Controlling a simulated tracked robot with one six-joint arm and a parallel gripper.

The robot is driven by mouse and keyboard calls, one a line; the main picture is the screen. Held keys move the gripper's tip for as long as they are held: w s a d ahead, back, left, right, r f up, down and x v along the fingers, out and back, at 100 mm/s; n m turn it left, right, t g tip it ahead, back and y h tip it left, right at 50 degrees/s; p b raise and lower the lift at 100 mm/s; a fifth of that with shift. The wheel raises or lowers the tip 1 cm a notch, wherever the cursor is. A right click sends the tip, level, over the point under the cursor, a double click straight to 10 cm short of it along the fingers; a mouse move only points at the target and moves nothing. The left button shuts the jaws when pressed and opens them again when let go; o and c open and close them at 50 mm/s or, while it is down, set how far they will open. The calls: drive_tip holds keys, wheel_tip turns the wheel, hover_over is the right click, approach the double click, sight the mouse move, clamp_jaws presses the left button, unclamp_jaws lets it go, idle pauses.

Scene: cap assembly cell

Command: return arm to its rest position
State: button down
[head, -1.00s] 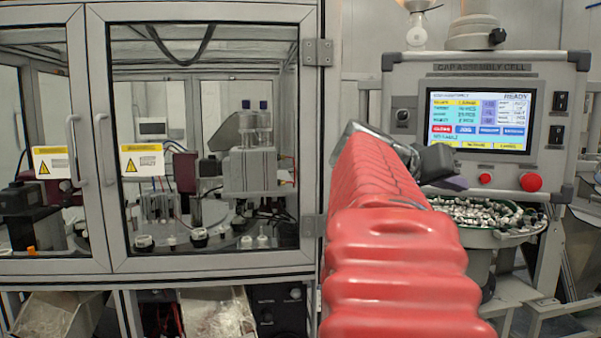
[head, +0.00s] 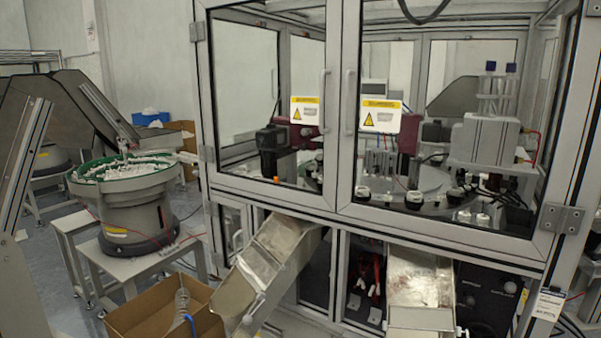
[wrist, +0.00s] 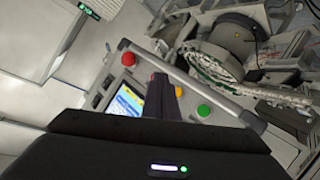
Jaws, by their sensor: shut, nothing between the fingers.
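My gripper (wrist: 162,95) shows in the wrist view as dark fingers closed together, with nothing between them. It points toward the control panel (wrist: 190,95), whose lit screen (wrist: 124,103) is partly hidden behind the fingers and the dark wrist housing. The panel looks tilted in this view. I cannot tell how far the fingers are from it. My arm and gripper are not in the head view now.
The glazed cabinet (head: 345,215) fills the head view's middle and right, its doors shut. Two metal chutes slope out below, the left one (head: 265,265) above a cardboard box (head: 160,310). A bowl feeder (head: 125,185) stands left. Another feeder bowl (wrist: 222,62) is beyond the panel.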

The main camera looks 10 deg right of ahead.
drive_tip(key=w+a+f+n+t+y, duration=0.4)
drive_tip(key=w+a+f+n+t, duration=0.4)
drive_tip(key=w+a+f, duration=0.95)
drive_tip(key=a+f+n+t+y, duration=0.1)
drive_tip(key=a+f+n+y, duration=0.2)
drive_tip(key=a, duration=0.8)
drive_tip(key=a+f+n+t+y, duration=0.1)
drive_tip(key=a+f+n+y, duration=0.2)
drive_tip(key=a+f, duration=0.5)
drive_tip(key=a+f+n+y, duration=0.2)
drive_tip(key=a+f, duration=0.4)
drive_tip(key=a, duration=0.9)
drive_tip(key=shift+f+n+t+y, duration=0.2)
drive_tip(key=shift+n+t+y, duration=0.2)
drive_tip(key=shift+y, duration=0.4)
drive_tip(key=shift+a, duration=0.1)
